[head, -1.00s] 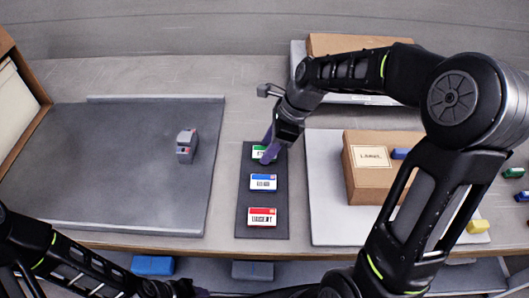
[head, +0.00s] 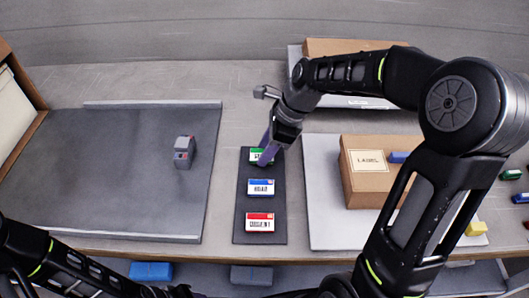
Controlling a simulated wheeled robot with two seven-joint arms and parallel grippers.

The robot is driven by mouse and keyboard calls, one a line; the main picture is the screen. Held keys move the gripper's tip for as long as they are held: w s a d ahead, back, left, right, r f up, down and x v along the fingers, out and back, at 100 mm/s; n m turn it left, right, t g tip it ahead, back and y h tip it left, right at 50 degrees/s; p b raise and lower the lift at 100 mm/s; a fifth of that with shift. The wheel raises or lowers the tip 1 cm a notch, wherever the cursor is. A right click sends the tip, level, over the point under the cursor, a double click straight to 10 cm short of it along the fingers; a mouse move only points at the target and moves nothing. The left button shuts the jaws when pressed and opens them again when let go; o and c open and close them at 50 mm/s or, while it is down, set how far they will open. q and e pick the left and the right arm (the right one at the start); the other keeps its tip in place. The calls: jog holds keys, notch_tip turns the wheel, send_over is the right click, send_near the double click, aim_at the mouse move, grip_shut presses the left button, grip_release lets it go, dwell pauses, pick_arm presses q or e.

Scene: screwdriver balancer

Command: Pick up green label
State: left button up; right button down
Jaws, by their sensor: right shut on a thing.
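The green label (head: 255,153) lies at the far end of a dark strip mat (head: 260,211), partly hidden by my right gripper. My right gripper (head: 265,158) reaches down over it, with its purple fingers closed on it. The label appears to be at mat level. A blue label (head: 261,188) and a red label (head: 260,222) lie nearer on the same mat. Only the arm of my left gripper shows clearly, low at the left; its fingers cannot be made out.
A large grey mat (head: 100,175) with a small grey device (head: 184,151) is at the left. A cardboard box (head: 375,190) with a "LABEL" sheet stands on a pale board (head: 325,225) at the right. Blue (head: 151,271) and grey (head: 251,275) pieces are below the table's front edge.

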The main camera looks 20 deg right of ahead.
notch_tip(320, 180, up, 9)
jog(key=shift+p, duration=0.45)
jog(key=shift+r, duration=0.1)
